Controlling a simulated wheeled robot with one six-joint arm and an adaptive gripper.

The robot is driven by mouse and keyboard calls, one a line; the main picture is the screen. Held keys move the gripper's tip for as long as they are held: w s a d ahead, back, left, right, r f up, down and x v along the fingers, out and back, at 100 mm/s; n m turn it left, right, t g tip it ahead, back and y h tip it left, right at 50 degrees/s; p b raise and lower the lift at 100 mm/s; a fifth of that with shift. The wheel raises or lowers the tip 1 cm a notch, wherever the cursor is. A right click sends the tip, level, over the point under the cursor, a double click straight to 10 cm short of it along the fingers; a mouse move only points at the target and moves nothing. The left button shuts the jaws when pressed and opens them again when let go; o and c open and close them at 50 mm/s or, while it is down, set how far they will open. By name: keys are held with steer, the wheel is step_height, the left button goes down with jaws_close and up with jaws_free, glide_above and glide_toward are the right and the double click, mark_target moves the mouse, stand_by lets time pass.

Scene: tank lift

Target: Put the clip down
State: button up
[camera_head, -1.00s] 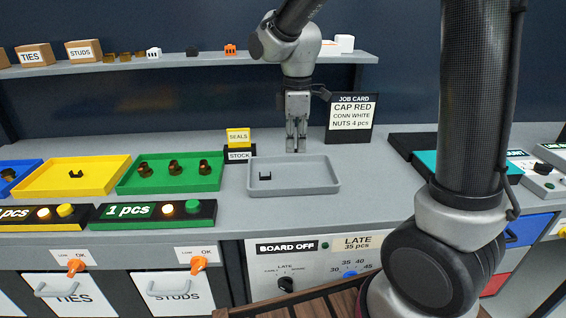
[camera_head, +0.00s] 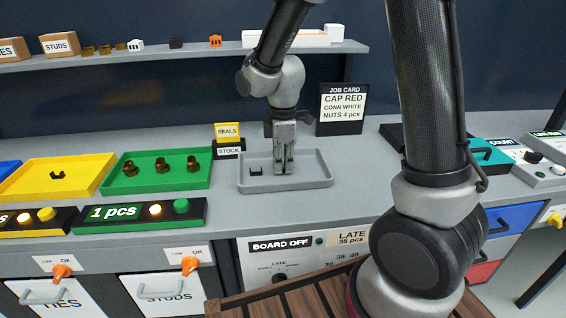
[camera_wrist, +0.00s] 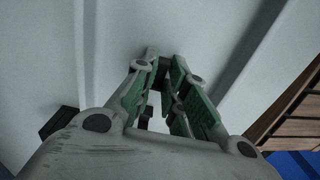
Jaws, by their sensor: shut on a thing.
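My gripper (camera_head: 283,168) points straight down into the grey tray (camera_head: 312,184), with its fingertips at or just above the tray floor. In the wrist view, my gripper (camera_wrist: 163,78) has its green-padded fingers close together on a small dark piece (camera_wrist: 162,72), seemingly the clip, mostly hidden by the fingers. In the head view the held clip cannot be made out. Another small black clip (camera_head: 256,171) lies in the tray just left of my gripper. A dark piece (camera_wrist: 60,122) also shows at the left in the wrist view.
A green tray (camera_head: 128,184) with several brown parts and a yellow tray (camera_head: 30,180) with a black clip stand to the left. The SEALS and STOCK signs (camera_head: 229,142) and the job card (camera_head: 342,106) stand behind. The tray's right part is clear.

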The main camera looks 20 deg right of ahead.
steer(key=o, duration=0.7)
steer(key=shift+f, duration=0.15)
step_height(320, 180, up, 12)
steer(key=s+d+r+m+t, duration=0.2)
steer(key=s+d+r+m, duration=0.1)
steer(key=s+d+m, duration=0.4)
steer(key=s+d+r+m+t, duration=0.2)
steer(key=s+d+m, duration=0.6)
steer(key=s, duration=0.5)
steer(key=shift+r+m, duration=0.4)
steer(key=shift+r, duration=0.4)
